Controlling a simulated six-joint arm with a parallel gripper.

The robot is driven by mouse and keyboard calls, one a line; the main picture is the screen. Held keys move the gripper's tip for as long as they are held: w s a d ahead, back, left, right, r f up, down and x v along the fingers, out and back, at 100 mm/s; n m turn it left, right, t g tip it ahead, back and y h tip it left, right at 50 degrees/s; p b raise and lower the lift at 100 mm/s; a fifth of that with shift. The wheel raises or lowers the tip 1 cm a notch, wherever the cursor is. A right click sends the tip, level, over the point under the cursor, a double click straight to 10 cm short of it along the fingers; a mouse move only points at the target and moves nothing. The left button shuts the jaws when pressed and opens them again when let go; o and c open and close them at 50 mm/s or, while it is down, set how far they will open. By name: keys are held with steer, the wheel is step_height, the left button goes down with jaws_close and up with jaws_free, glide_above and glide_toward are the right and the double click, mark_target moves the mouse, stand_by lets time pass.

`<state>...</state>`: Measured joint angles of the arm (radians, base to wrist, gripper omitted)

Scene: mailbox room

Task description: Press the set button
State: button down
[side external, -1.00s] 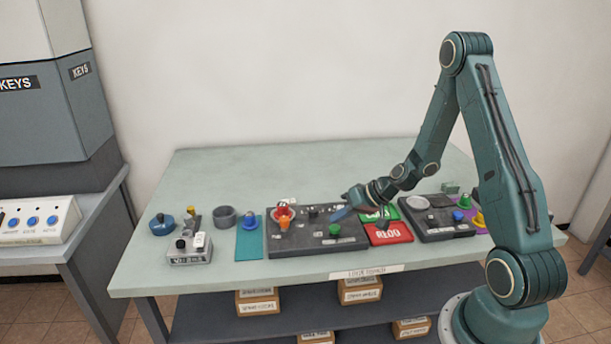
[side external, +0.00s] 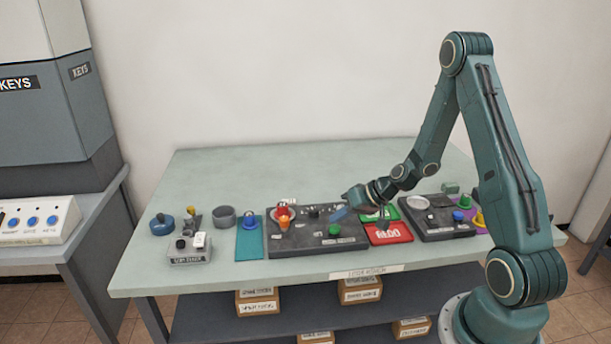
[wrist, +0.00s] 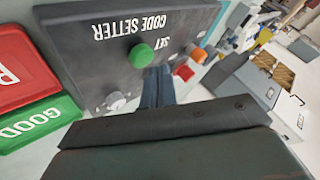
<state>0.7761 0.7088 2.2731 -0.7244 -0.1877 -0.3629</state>
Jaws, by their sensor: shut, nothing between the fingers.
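The set button is a round green cap (side external: 334,230) on the dark code setter panel (side external: 290,246). In the wrist view the green button (wrist: 140,56) sits beside the white word SET, under the title CODE SETTER. My gripper (side external: 340,213) is shut and empty, its fingertips over the panel just behind the green button in the side view. In the wrist view the closed fingers (wrist: 157,86) end just beside the button, seemingly apart from it; their exact height above the panel is unclear. The button looks uncovered.
On the same panel are a grey knob (wrist: 116,101) and orange and red parts (side external: 284,212). Green (side external: 379,214) and red (side external: 388,233) pads lie to the right, then another dark panel (side external: 436,228). A grey device (side external: 190,251) stands left. The table's back is clear.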

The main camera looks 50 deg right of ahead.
mark_target(339, 228)
steer(key=shift+f, duration=0.95)
stand_by(1.2)
steer(key=shift+r, duration=0.1)
stand_by(0.3)
steer(key=shift+r, duration=0.8)
steer(key=shift+r, duration=0.15)
steer(key=shift+r, duration=2.4)
steer(key=shift+a, duration=0.1)
